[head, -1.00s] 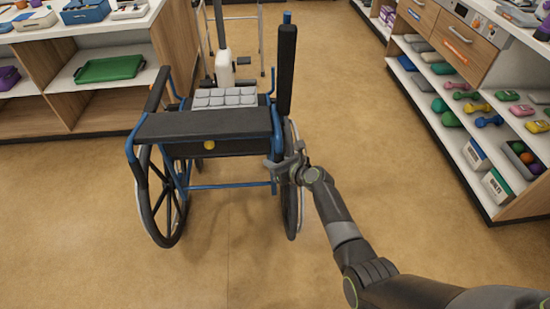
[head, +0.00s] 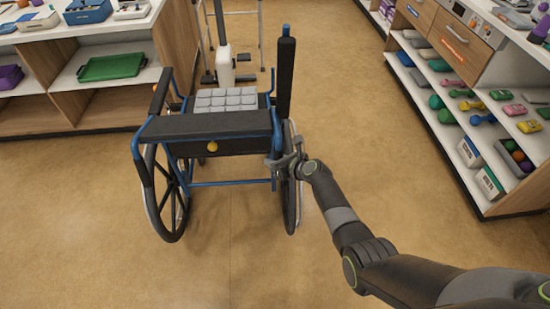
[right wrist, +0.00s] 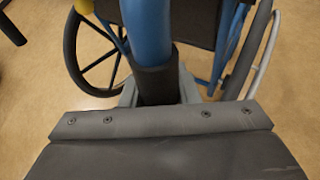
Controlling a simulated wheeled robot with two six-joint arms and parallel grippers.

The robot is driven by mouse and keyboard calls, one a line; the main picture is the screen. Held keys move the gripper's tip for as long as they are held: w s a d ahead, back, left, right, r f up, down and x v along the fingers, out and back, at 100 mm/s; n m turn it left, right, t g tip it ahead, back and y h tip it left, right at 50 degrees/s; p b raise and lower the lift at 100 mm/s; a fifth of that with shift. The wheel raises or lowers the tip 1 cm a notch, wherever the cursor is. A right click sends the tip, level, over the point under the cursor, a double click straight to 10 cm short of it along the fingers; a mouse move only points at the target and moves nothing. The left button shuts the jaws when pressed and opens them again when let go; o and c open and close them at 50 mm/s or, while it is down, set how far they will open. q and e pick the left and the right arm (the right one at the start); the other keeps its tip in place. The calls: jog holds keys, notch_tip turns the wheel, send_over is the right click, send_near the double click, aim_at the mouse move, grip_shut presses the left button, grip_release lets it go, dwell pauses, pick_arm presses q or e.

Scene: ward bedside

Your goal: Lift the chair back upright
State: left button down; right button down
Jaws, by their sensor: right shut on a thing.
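A wheelchair (head: 232,184) with a blue frame stands on its wheels in the middle of the head view. Its black back panel (head: 205,125) faces me, low behind the grey padded seat (head: 225,99), and a yellow knob (head: 212,146) shows below it. The left push handle (head: 146,172) points down on a blue tube. My right gripper (head: 285,165) is shut on the right push handle, beside the right wheel. The right wrist view shows its black grip (right wrist: 157,84) and blue tube between the jaws. My left gripper is not in view.
A walking frame (head: 262,35) stands behind the wheelchair. A shelf unit with a green tray (head: 112,67) is at the left. Shelves with dumbbells (head: 484,119) and boxes are at the right. The floor in front and between is clear.

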jog(key=shift+w+r, duration=0.2)
jog(key=shift+r, duration=0.1)
jog(key=c, duration=1.2)
grip_release()
jog(key=shift+c, duration=0.2)
jog(key=shift+o, duration=0.6)
jog(key=shift+s+f, duration=0.1)
jog(key=shift+f, duration=0.1)
jog(key=shift+s+d+r, duration=0.15)
jog(key=shift+s+r, duration=0.05)
jog(key=p+v, duration=0.5)
jog(key=v, duration=1.1)
jog(key=shift+s+d, duration=0.2)
jog(key=shift+s, duration=0.15)
